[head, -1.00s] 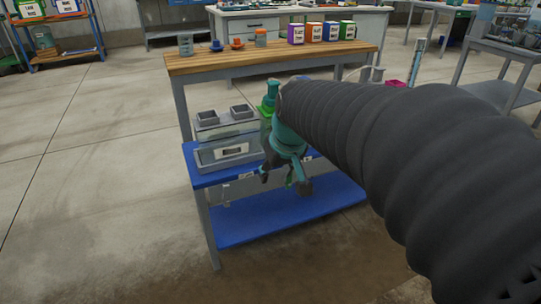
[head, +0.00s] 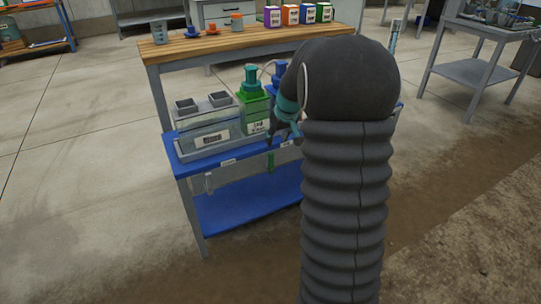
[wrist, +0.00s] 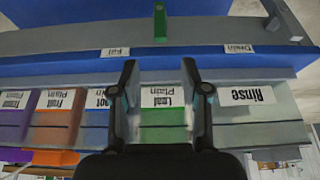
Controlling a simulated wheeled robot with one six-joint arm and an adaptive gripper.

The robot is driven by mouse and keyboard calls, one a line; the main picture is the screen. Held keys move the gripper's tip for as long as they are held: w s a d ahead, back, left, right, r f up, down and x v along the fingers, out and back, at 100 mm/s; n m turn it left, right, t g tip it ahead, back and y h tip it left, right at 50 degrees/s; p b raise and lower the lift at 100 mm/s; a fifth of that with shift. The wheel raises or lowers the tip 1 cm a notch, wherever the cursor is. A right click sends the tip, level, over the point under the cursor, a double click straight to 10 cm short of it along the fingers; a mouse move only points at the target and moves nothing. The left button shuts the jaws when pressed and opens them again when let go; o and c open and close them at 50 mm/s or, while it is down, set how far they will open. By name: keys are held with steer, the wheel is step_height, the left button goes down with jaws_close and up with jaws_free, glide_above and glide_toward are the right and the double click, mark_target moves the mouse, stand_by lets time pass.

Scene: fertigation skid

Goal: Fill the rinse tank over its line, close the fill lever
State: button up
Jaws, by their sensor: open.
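The rinse tank (head: 205,135) is a clear box with a white label at the left end of the blue shelf. I cannot make out its water level or line. Its Rinse label (wrist: 246,96) shows in the wrist view. A green lever (head: 271,161) hangs upright below the shelf's front edge; it also shows in the wrist view (wrist: 160,24), between the Fill label (wrist: 115,52) and the Drain label (wrist: 238,49), nearer Fill. A grey lever (head: 208,183) hangs further left. My gripper (wrist: 160,82) is open and empty, facing the shelf front, apart from the green lever. My arm partly hides it in the head view.
A green bottle (head: 254,112) stands right of the tank, with a blue one (head: 280,75) beyond. Several coloured cartons (head: 290,15) and cups stand on the wooden top (head: 200,50). The lower blue shelf (head: 240,208) is bare where visible. Floor in front is clear.

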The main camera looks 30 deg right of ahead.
mark_target(272, 154)
steer(key=x, duration=1.1)
steer(key=shift+w+f, duration=0.15)
steer(key=shift+f, duration=0.1)
steer(key=shift+c, duration=0.3)
jaws_close()
